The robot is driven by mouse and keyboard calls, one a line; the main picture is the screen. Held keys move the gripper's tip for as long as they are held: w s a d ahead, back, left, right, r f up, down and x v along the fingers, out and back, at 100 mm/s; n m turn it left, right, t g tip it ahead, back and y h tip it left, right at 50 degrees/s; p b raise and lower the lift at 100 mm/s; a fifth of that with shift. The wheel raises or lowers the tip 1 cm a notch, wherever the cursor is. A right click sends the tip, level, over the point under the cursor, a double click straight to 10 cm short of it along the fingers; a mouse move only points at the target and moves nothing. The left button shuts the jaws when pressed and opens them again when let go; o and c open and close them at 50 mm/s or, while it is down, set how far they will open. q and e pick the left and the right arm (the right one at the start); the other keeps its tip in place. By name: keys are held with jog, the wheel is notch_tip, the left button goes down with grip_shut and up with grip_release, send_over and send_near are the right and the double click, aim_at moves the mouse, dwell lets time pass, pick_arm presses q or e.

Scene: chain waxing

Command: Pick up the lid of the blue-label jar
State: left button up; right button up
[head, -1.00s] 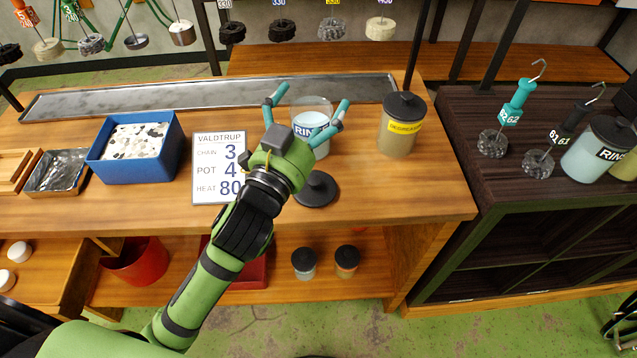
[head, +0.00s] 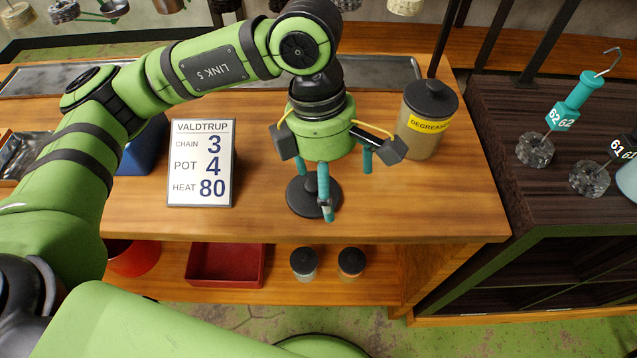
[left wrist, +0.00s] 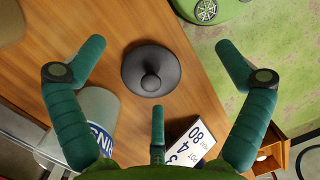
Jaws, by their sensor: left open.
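The black round lid (head: 299,197) with a knob lies on the wooden table near its front edge. My left gripper (head: 345,190) points down above the lid, its teal fingers spread and empty. In the left wrist view the lid (left wrist: 151,70) lies between the spread fingers, with no finger clearly touching it. The blue-label jar (left wrist: 97,104) stands open beside the lid in that view, partly behind a finger. In the head view my left arm and gripper hide this jar. My right gripper is not in view.
A jar with a yellow label and black lid (head: 428,120) stands to the right. A white sign (head: 201,163) stands left of the lid. A blue box (head: 143,150) is partly behind my arm. Below are a red tray (head: 225,265) and two small jars.

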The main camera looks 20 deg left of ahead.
aim_at(313, 185)
pick_arm(q)
jog(key=a, duration=0.1)
jog(key=w+a+y, duration=0.1)
jog(key=w+a+t+y, duration=0.1)
jog(key=a, duration=0.1)
jog(key=shift+w+r, duration=0.15)
jog(key=shift+w, duration=0.1)
jog(key=shift+a+f, duration=0.15)
jog(key=shift+f, duration=0.15)
jog(key=shift+s+f+p, duration=0.1)
jog(key=shift+f+p, duration=0.45)
jog(key=shift+f, duration=0.2)
jog(key=f, duration=0.2)
jog(key=f+p, duration=0.1)
jog(key=shift+d+f, duration=0.2)
jog(key=shift+f, duration=0.65)
